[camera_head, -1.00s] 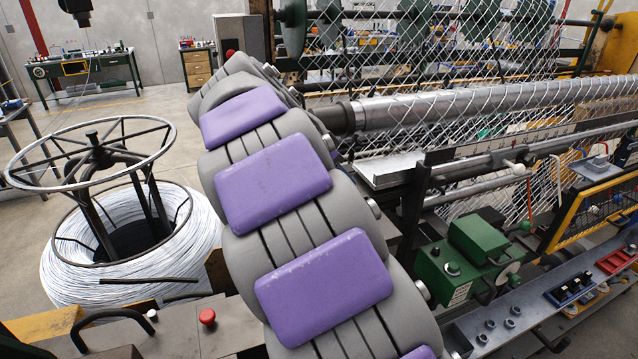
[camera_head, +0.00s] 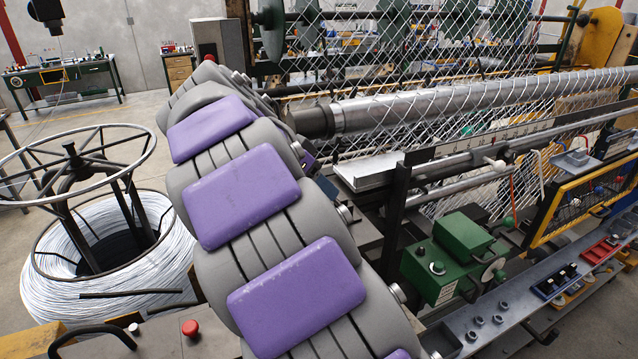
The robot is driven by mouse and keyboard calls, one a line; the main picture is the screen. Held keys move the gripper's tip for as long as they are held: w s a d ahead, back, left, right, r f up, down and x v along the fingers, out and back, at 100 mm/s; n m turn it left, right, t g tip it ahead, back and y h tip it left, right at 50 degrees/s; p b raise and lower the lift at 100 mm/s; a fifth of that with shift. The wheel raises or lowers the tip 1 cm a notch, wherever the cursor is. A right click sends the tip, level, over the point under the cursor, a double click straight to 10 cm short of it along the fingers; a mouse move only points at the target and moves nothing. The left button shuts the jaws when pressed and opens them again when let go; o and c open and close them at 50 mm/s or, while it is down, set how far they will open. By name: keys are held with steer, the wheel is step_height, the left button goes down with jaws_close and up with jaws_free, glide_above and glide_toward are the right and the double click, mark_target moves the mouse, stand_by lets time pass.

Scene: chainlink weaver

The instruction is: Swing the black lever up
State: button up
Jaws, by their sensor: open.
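My grey arm with purple pads fills the middle of the view and runs from the bottom edge up to the upper left. My gripper is not visible; the far end of the arm bends away behind its own links. I cannot tell for sure which part is the black lever. A curved black handle (camera_head: 92,334) shows at the lower left, by a red button (camera_head: 190,327). A straight dark bar (camera_head: 138,294) lies in front of the wire coil. A black upright post (camera_head: 396,205) stands right of my arm. Nothing is seen touching these parts.
A white wire coil (camera_head: 85,291) on a reel stands at the left. The mesh machine's steel roller (camera_head: 450,103) spans the right. A green box (camera_head: 437,270) and a grey rail (camera_head: 490,318) with trays stand at the lower right. Open floor lies at the upper left.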

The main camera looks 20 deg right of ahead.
steer(key=p+v, duration=0.6)
steer(key=v, duration=0.8)
steer(key=shift+r+p, duration=0.3)
steer(key=shift+p, duration=0.1)
steer(key=shift+p+v, duration=1.25)
steer(key=shift+p, duration=0.15)
steer(key=shift+f, duration=0.1)
steer(key=s+d+f+n+g+y, duration=0.1)
steer(key=s+d+f+n, duration=0.15)
steer(key=s, duration=0.25)
steer(key=s+d+f+n+y, duration=0.2)
steer(key=s+f, duration=0.1)
steer(key=s, duration=0.2)
steer(key=s+d+f+n+g+y, duration=0.1)
steer(key=s+d+f+n, duration=0.15)
steer(key=s, duration=0.25)
steer(key=s+a+f+n+y, duration=0.2)
steer(key=s+a+f+n, duration=0.15)
steer(key=s+f, duration=0.45)
steer(key=s+a+f+n+y, duration=0.25)
steer(key=s+f+n, duration=0.3)
steer(key=s, duration=0.45)
step_height(320, 180, down, 21)
steer(key=b, duration=2.1)
steer(key=shift+w+a, duration=0.15)
steer(key=shift+a, duration=0.05)
steer(key=shift+h, duration=0.25)
